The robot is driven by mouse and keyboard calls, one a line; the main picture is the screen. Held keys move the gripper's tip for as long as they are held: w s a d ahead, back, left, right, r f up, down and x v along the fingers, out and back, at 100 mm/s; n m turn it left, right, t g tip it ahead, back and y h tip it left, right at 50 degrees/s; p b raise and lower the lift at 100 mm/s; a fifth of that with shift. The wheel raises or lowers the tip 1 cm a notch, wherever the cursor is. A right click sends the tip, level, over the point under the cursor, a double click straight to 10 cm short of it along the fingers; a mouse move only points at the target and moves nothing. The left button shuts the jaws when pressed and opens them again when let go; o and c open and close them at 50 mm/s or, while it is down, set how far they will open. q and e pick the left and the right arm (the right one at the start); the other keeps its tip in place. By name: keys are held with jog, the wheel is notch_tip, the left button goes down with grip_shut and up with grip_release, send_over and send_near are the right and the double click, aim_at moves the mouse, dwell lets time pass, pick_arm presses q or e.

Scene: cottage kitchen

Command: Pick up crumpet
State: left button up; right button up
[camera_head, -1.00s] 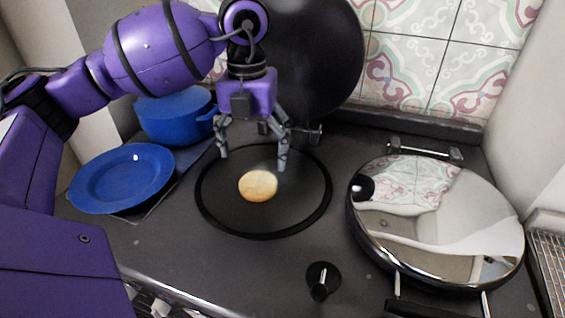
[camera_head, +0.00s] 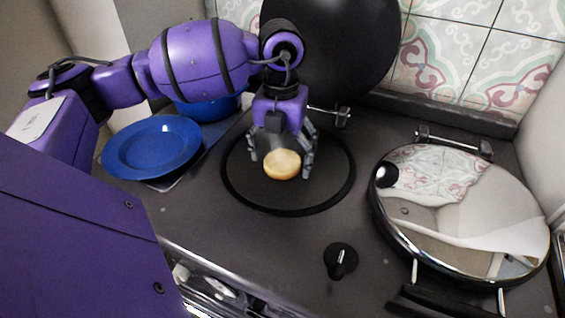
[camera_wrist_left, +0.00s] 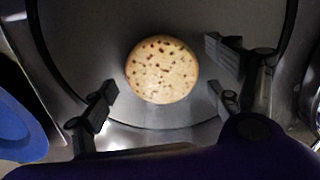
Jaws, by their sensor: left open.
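The crumpet (camera_head: 282,165) is a round, pale golden disc lying on the dark round hotplate (camera_head: 262,198). In the left wrist view the crumpet (camera_wrist_left: 162,68) shows its top with brown holes, a little beyond and between the fingers. My left gripper (camera_head: 282,172) is open above the hotplate, pointing down, with its fingers on either side of the crumpet. In the left wrist view the gripper (camera_wrist_left: 165,100) has a wide gap between its fingers, with no clear contact with the crumpet. My right gripper is not in view.
A blue plate (camera_head: 150,147) and a blue pot (camera_head: 208,107) stand left of the hotplate. A raised dark lid (camera_head: 335,50) stands behind it. A shiny closed lid (camera_head: 470,225) is on the right. A black knob (camera_head: 340,261) sits in front.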

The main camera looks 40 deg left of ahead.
pick_arm(q)
jog(key=c, duration=0.9)
jog(key=shift+r, duration=0.2)
